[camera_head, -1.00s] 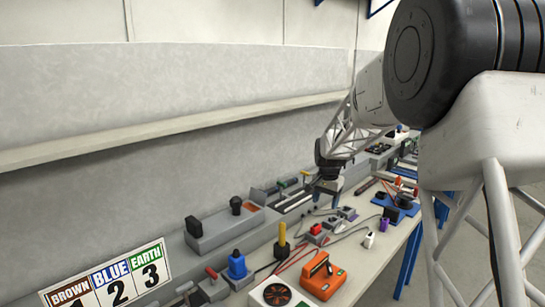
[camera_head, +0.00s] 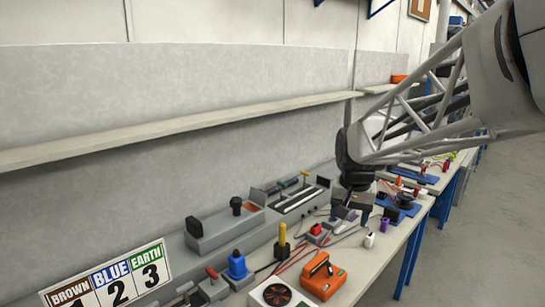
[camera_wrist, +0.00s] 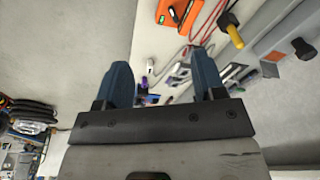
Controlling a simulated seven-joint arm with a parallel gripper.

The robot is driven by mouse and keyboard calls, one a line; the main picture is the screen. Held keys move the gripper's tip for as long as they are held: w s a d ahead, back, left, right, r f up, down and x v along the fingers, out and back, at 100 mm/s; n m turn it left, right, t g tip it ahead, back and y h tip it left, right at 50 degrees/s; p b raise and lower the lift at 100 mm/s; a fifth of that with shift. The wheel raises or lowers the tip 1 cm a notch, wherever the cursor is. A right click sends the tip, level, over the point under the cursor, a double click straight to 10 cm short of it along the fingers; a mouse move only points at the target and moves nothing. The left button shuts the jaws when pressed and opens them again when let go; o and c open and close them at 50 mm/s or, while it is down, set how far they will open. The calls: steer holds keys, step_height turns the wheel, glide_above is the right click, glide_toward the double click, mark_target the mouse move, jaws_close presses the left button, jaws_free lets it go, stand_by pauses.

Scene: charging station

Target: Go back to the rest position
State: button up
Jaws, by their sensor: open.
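My gripper (camera_head: 350,208) hangs over the far part of the workbench (camera_head: 378,262) in the head view, at the end of my white lattice arm. In the wrist view my gripper (camera_wrist: 163,80) shows two blue fingers spread wide apart. Nothing is between them. Below and beyond the fingers lie small connectors and cables on the bench, apart from the fingers as far as I can tell. My gripper partly hides the small grey parts behind it in the head view.
An orange device (camera_head: 322,277), a blue knob (camera_head: 237,265), a yellow-handled plug (camera_head: 282,240) and a numbered sign (camera_head: 108,283) are at the near end. A grey wall with a ledge (camera_head: 180,129) runs behind. Open floor (camera_head: 480,235) lies to the right.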

steer(key=s+f+n+t, duration=0.1)
steer(key=s+f+n, duration=0.2)
steer(key=s, duration=2.3)
steer(key=shift+s+f, duration=0.15)
steer(key=shift+s, duration=0.25)
